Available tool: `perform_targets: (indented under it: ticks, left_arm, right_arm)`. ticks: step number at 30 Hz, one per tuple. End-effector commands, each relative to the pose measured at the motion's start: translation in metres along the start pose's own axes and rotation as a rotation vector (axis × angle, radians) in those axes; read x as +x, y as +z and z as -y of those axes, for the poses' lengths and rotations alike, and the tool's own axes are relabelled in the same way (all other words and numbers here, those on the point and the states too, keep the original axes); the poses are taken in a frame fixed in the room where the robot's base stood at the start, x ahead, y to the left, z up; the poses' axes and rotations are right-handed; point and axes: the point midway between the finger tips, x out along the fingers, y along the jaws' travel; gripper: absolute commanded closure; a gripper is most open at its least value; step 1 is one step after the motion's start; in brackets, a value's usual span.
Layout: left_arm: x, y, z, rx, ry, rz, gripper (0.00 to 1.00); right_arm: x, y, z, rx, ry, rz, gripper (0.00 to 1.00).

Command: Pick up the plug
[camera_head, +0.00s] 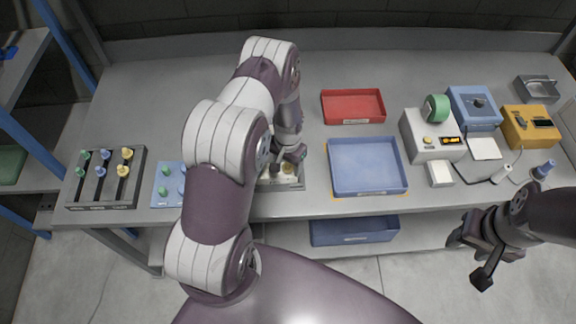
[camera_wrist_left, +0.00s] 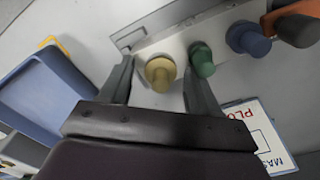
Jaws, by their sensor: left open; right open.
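A yellow plug (camera_wrist_left: 160,73) stands in a light rack (camera_wrist_left: 218,27) in the left wrist view. The right finger is close to the green plug. In the head view my left gripper (camera_head: 291,160) is low over the rack, which my arm partly hides. My right gripper (camera_head: 472,260) is open and empty, in front of the bench.
A dark rack (camera_head: 78,183) with several plugs is at the left. A blue board (camera_head: 161,193) with green and blue plugs is partly hidden by my arm. A blue tray (camera_head: 367,190) and red tray (camera_head: 353,121) are right of my left gripper. Devices (camera_head: 474,124) crowd the right.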

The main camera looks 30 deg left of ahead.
Motion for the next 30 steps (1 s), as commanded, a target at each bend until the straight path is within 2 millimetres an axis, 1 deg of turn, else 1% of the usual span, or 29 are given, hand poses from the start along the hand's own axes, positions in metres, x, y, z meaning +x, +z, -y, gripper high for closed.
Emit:
perform_targets:
  ticks: [1, 2, 3, 5, 6, 7, 17, 20, 23, 26, 30]
  left_arm:
    - [0.000, 0.000, 0.000, 0.000, 0.000, 0.000, 0.38]
    - [0.000, 0.000, 0.000, 0.000, 0.000, 0.000, 0.42]
    - [0.000, 0.000, 0.000, 0.000, 0.000, 0.000, 0.55]
    - [0.000, 0.000, 0.000, 0.000, 0.000, 0.001, 0.75]
    - [0.000, 0.000, 0.000, 0.000, 0.000, 0.000, 0.88]
    - [0.000, 0.000, 0.000, 0.000, 0.000, 0.000, 0.91]
    - [-0.001, -0.001, 0.000, 0.000, 0.000, -0.002, 0.91]
    - [-0.006, -0.002, 0.000, 0.000, -0.001, -0.004, 0.91]
    - [-0.017, -0.002, 0.000, 0.000, -0.001, -0.005, 0.91]
    - [-0.035, -0.002, 0.001, 0.000, -0.002, -0.006, 0.91]
    - [-0.053, -0.012, -0.026, 0.007, -0.001, -0.004, 0.91]
  right_arm:
    - [0.000, 0.000, 0.000, 0.000, 0.000, 0.000, 0.50]
    - [0.000, 0.000, 0.000, 0.000, 0.000, 0.000, 0.50]
    - [0.000, 0.000, 0.000, 0.000, 0.000, 0.000, 0.50]
    - [0.001, 0.000, 0.000, 0.000, 0.000, 0.000, 0.50]
    - [0.001, 0.000, 0.000, 0.000, 0.000, 0.000, 0.50]
    - [0.001, 0.000, 0.000, 0.000, 0.000, 0.000, 0.50]
    - [0.001, 0.000, 0.000, 0.000, 0.000, 0.000, 0.50]
    - [0.004, 0.001, 0.000, 0.000, 0.000, 0.000, 0.50]
    - [0.011, 0.001, 0.000, 0.000, 0.000, 0.000, 0.50]
    - [0.020, 0.002, 0.000, 0.000, 0.000, 0.000, 0.50]
    - [0.032, 0.004, 0.000, 0.000, 0.000, 0.000, 0.50]
